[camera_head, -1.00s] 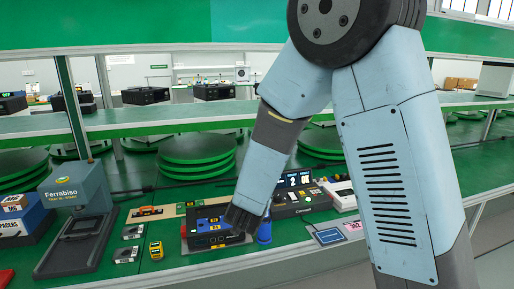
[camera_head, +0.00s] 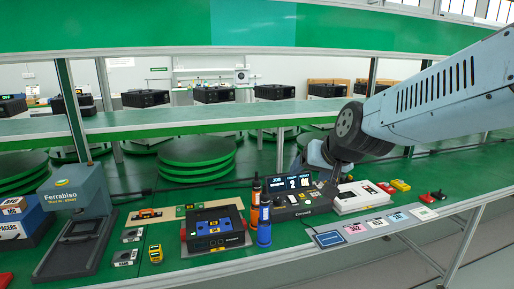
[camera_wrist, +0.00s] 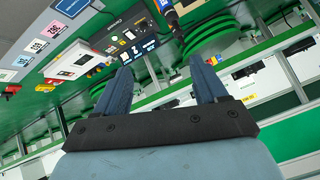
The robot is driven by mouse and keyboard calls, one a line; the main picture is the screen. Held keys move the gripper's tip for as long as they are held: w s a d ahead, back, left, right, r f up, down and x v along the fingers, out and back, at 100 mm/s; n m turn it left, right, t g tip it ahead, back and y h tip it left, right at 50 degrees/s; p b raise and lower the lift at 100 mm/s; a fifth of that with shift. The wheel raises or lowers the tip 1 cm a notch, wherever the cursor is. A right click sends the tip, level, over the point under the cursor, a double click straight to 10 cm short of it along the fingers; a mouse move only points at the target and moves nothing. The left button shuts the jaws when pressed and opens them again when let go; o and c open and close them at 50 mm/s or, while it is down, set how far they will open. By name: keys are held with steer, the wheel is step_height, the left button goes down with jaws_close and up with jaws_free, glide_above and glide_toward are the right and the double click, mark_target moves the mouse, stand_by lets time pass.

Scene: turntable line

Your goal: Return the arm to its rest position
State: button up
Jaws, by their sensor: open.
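My arm (camera_head: 440,95) reaches in from the right in the head view, bent at a dark round joint (camera_head: 351,122) above the bench. The part beyond that joint is mostly hidden behind it, so my gripper cannot be made out clearly there. In the wrist view my gripper (camera_wrist: 162,75) has its two blue-grey fingers spread wide apart with nothing between them. The fingers are clear of the bench things.
The green bench (camera_head: 185,210) holds a black-and-blue device (camera_head: 213,228), orange (camera_head: 255,205) and blue (camera_head: 264,222) bottles, a job console (camera_head: 290,197), a white box (camera_head: 362,196) and a Ferrabiso stand (camera_head: 75,200). A shelf (camera_head: 200,122) runs behind.

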steer(key=s+d+r+g+h, duration=0.1)
steer(key=s+d+g+h, duration=0.1)
steer(key=s+d, duration=0.8)
steer(key=s+h, duration=0.1)
steer(key=s, duration=0.4)
steer(key=shift+d+r+g, duration=0.2)
steer(key=shift+r+g, duration=0.2)
steer(key=shift+s, duration=0.15)
